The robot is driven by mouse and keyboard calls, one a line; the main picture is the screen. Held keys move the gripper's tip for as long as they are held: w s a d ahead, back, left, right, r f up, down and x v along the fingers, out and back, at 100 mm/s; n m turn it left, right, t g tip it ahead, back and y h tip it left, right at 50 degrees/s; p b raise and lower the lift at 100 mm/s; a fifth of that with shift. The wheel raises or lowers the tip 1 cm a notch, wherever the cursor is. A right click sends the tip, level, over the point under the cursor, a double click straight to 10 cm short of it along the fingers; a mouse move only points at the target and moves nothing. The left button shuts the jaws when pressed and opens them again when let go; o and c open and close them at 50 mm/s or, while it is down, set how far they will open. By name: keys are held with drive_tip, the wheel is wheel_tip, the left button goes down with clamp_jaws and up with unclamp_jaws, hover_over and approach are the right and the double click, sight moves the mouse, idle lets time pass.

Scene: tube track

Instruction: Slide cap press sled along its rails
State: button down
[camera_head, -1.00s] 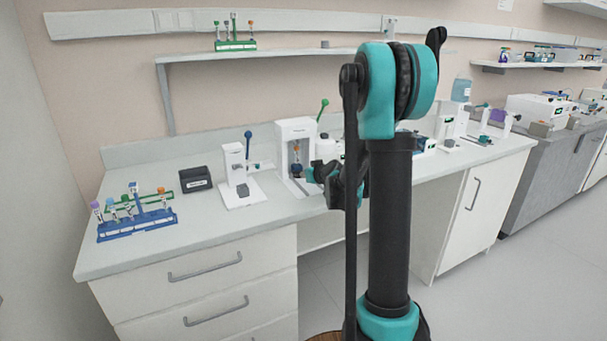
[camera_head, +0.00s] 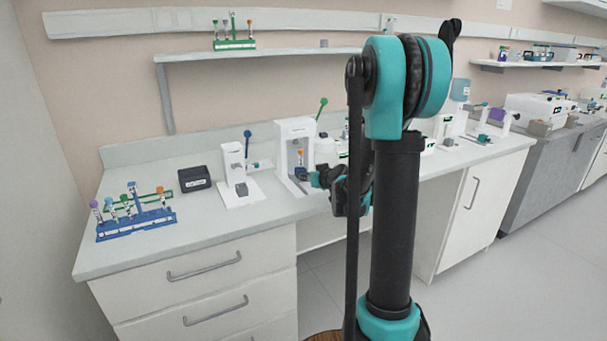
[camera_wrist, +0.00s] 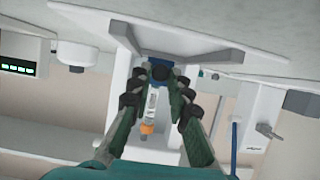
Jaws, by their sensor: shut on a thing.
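The cap press (camera_head: 296,132) is a white upright frame with a green lever, standing on the bench. Its sled (camera_wrist: 158,66) is blue with a dark round knob and carries an upright tube with an orange cap (camera_wrist: 147,128). The tube also shows inside the press opening in the head view (camera_head: 300,157). My gripper (camera_head: 318,178) is at the front of the press. In the wrist view, my gripper (camera_wrist: 160,76) has its fingers shut on the sled's knob. The fingers hide the knob's sides, and my arm hides things right of the press in the head view.
A white device with a blue lever (camera_head: 236,168) stands left of the press. Farther left are a black box (camera_head: 195,179) and a blue tube rack (camera_head: 137,226). A shelf (camera_head: 260,54) runs above. The front bench strip left of the press is clear.

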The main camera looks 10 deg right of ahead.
drive_tip(key=s, duration=0.2)
drive_tip(key=s+d, duration=0.1)
drive_tip(key=s, duration=0.2)
drive_tip(key=s+d, duration=0.1)
drive_tip(key=s, duration=0.2)
drive_tip(key=shift+d, duration=0.25)
drive_tip(key=c, duration=1.4)
unclamp_jaws()
drive_tip(key=shift+v, duration=6.05)
drive_tip(key=shift+f, duration=0.1)
